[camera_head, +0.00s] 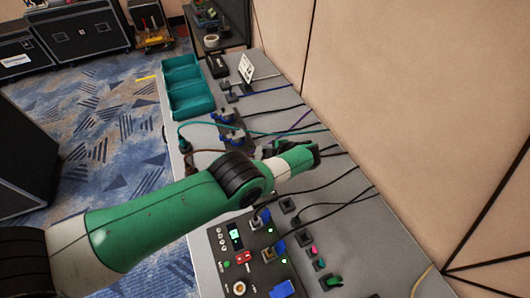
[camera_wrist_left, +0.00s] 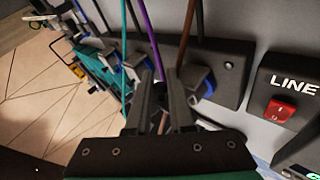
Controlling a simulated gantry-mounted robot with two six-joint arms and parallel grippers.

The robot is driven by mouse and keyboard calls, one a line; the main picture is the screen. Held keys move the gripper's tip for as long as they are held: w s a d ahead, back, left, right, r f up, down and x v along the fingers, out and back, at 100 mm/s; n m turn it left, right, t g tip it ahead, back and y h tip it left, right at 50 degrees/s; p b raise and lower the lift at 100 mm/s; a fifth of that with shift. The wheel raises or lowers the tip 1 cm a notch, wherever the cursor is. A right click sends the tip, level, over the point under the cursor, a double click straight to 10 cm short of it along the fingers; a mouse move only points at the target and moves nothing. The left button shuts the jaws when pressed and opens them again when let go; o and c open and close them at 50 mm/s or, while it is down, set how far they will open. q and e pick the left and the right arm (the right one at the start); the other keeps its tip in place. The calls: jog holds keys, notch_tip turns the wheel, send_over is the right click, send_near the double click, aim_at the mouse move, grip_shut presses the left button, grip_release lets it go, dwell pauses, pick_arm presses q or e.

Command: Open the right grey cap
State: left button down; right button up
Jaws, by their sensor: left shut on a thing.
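My left arm reaches across the bench in the head view, and its gripper (camera_head: 268,151) is a dark, partly hidden shape beyond the wrist. In the left wrist view, the fingers of my left gripper (camera_wrist_left: 161,78) are close together, at the foot of a purple cable (camera_wrist_left: 152,40). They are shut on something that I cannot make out. A grey cap with a blue part (camera_wrist_left: 202,80) sits on a dark plate just right of the fingers. Whether the right finger touches it is unclear. My right gripper is not in view.
Teal, purple and brown cables rise close around the fingers. A black panel marked LINE with a red switch (camera_wrist_left: 280,112) lies to the right. Teal bins (camera_head: 186,88) stand at the bench's far end. A control panel (camera_head: 245,262) lies below my arm.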

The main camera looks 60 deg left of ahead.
pick_arm(q)
jog(key=c, duration=0.8)
grip_release()
jog(key=shift+s, duration=0.1)
jog(key=shift+c, duration=0.2)
jog(key=p+v, duration=0.5)
jog(key=v, duration=0.6)
jog(key=shift+d+r, duration=0.2)
jog(key=shift+d, duration=0.05)
jog(key=shift+f, duration=0.1)
